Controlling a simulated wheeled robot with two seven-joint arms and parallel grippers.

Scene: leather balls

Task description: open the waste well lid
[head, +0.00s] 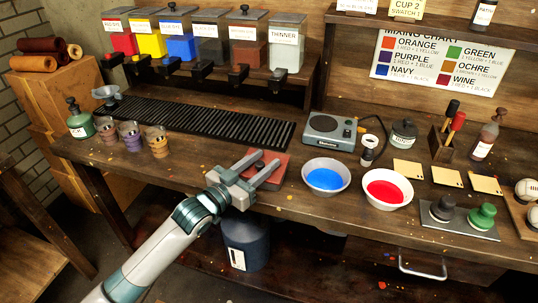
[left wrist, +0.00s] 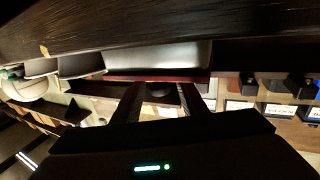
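The waste well lid appears to be the dark red square plate (head: 261,157) near the table's front edge in the head view. My left gripper (head: 262,173) reaches over it from the front, its two grey fingers apart. The fingers cover part of the plate. In the left wrist view, which is upside down, the two dark fingers (left wrist: 160,103) stand apart, with a small dark knob-like shape (left wrist: 161,88) between their tips. A thin reddish edge (left wrist: 150,78) shows beyond them. I cannot tell whether the fingers touch it. My right gripper is out of view.
A black slatted rack (head: 215,120) lies behind the plate. A grey scale (head: 330,131) and bowls of blue (head: 325,178) and red paint (head: 388,190) stand to the right. Several cups (head: 131,136) stand left. A dark blue bucket (head: 246,243) is below the table edge.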

